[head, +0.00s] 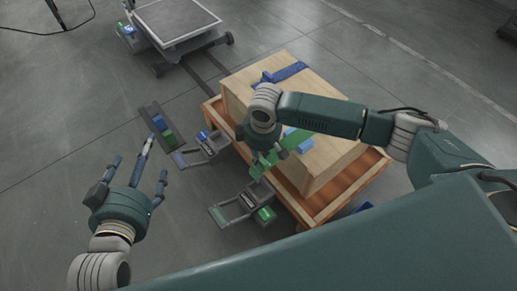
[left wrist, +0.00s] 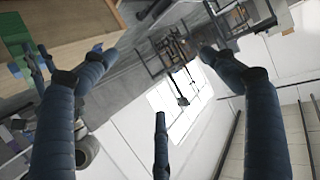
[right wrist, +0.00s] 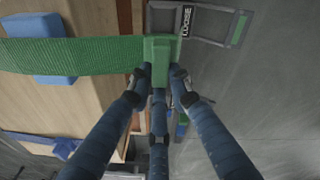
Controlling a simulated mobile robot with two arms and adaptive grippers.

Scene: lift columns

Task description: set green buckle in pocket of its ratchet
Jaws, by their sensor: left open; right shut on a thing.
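My right gripper (head: 260,158) is shut on the green buckle (right wrist: 158,50), at the end of a wide green strap (right wrist: 75,56). In the head view the buckle (head: 257,171) hangs beside the crate's left side. The green ratchet (head: 235,210), a grey frame with green parts, lies below and left of it, at the cart's edge. Part of a ratchet frame marked "LOOSE" (right wrist: 187,20) shows just beyond the buckle in the right wrist view. The buckle appears apart from the pocket; the height gap is unclear. My left gripper (head: 143,163) is open and empty, over the floor at left.
A wooden crate (head: 335,152) stands on an orange-brown cart (head: 283,188). A blue strap (head: 288,72) crosses its far end. A second ratchet with blue parts (head: 203,150) and a dark rack (head: 152,115) lie left. A grey-topped trolley (head: 178,20) stands behind. Floor at left is open.

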